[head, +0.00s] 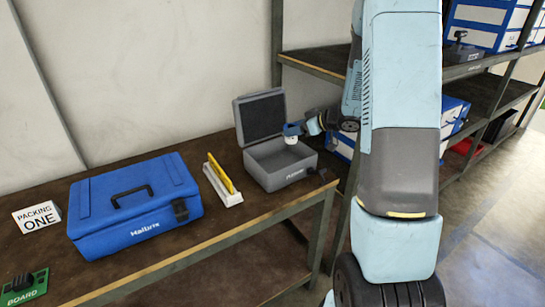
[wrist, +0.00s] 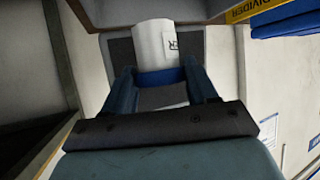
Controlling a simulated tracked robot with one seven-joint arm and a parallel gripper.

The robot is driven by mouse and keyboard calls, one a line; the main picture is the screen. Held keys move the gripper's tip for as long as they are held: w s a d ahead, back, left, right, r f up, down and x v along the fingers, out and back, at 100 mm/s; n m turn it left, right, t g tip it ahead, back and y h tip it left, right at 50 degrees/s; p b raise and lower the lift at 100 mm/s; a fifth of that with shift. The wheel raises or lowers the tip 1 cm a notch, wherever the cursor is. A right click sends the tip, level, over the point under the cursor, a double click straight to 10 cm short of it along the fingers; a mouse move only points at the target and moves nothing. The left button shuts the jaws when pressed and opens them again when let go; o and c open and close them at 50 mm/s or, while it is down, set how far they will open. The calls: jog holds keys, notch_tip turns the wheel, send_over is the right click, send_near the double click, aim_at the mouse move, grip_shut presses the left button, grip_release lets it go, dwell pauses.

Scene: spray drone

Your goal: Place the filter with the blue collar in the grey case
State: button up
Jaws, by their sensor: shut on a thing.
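The filter (wrist: 153,43) is a white cylinder with a blue collar (wrist: 160,77) and a printed label, seen close in the wrist view. My gripper (wrist: 162,82) is shut on it at the collar. In the head view my gripper (head: 293,129) holds the filter (head: 291,140) over the grey case (head: 280,165). The case stands open on the bench with its lid raised at the back. The filter's white end hangs in or just above the case opening; I cannot tell its exact height. Part of the case's right side is near my arm.
A closed blue case (head: 135,205) lies on the bench (head: 185,255) at left. A white holder with yellow panels (head: 222,180) stands between the cases. A "PACKING ONE" sign (head: 38,217) and a green board (head: 25,288) are at far left. Shelves with blue-white boxes (head: 485,20) stand at right.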

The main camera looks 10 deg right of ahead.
jog(key=a, duration=0.1)
jog(key=a+f, duration=0.1)
jog(key=a, duration=0.1)
jog(key=shift+w+a+f, duration=0.25)
jog(key=shift+a+f, duration=0.1)
jog(key=a+f, duration=0.1)
jog(key=f, duration=0.1)
jog(key=a+f, duration=0.1)
jog(key=a, duration=0.1)
jog(key=a+f, duration=0.1)
jog(key=f, duration=0.1)
jog(key=shift+w+a+f, duration=0.2)
jog(key=shift+w+f, duration=0.1)
jog(key=shift+w, duration=0.1)
jog(key=shift+a+f, duration=0.15)
jog(key=shift+f, duration=1.5)
jog(key=shift+f, duration=0.1)
jog(key=o, duration=1.1)
